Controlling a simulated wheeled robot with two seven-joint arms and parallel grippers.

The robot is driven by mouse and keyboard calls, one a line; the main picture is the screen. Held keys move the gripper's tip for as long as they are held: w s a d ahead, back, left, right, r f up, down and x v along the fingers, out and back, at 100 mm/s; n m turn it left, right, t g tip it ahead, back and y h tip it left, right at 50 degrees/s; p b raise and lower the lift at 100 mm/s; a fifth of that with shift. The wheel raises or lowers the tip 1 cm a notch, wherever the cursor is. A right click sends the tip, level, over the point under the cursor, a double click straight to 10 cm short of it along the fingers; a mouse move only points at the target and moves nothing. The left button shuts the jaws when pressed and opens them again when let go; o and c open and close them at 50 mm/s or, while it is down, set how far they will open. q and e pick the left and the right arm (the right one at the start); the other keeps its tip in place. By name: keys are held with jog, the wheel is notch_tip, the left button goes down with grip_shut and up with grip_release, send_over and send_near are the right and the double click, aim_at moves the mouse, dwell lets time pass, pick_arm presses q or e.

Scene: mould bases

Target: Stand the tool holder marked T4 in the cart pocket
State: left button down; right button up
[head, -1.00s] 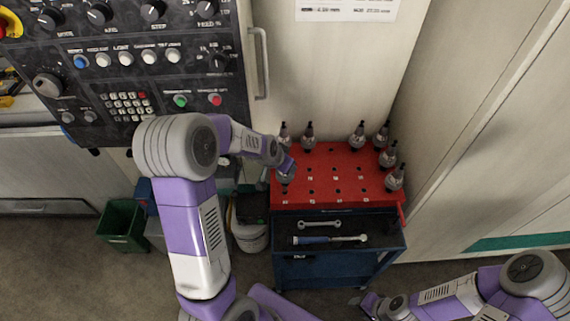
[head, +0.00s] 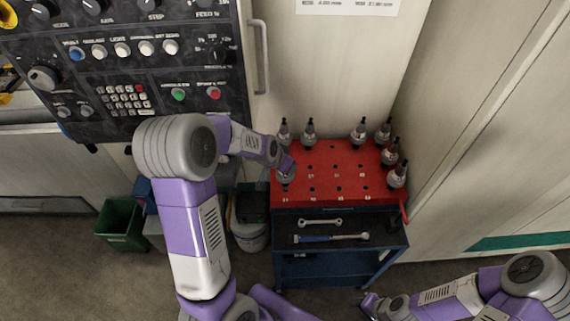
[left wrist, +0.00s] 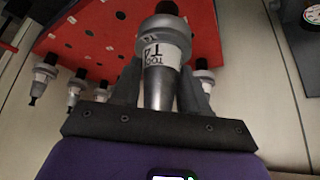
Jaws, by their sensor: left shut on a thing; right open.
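The tool holder marked T4 (left wrist: 163,62) is a grey metal cone with a white label, shown large in the left wrist view. My left gripper (left wrist: 160,85) is shut on it, a dark finger on each side. In the head view the held tool holder (head: 285,177) is at the left edge of the cart's red top (head: 340,172), partly hidden by my left gripper (head: 286,163). Whether it is in a pocket or just above one cannot be told. The red top has rows of dark holes. My right gripper (head: 371,303) is open and empty, low in front of the cart.
Several other tool holders (head: 359,131) stand along the back and right of the red top. A wrench (head: 320,223) and a blue-handled tool (head: 330,238) lie on the shelf below. A control panel (head: 120,60) is at left, a green bin (head: 122,222) on the floor.

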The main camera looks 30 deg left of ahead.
pick_arm(q)
jog(key=shift+w+f+b, duration=0.1)
jog(key=shift+f+b, duration=0.2)
jog(key=shift+f, duration=0.05)
dwell(0.3)
jog(key=shift+f+b, duration=1.65)
jog(key=shift+f, duration=0.15)
jog(key=c, duration=0.5)
grip_release()
jog(key=shift+s+f, duration=0.2)
jog(key=p+v, duration=0.1)
jog(key=v, duration=0.6)
jog(key=shift+d+r, duration=0.1)
jog(key=shift+r, duration=0.3)
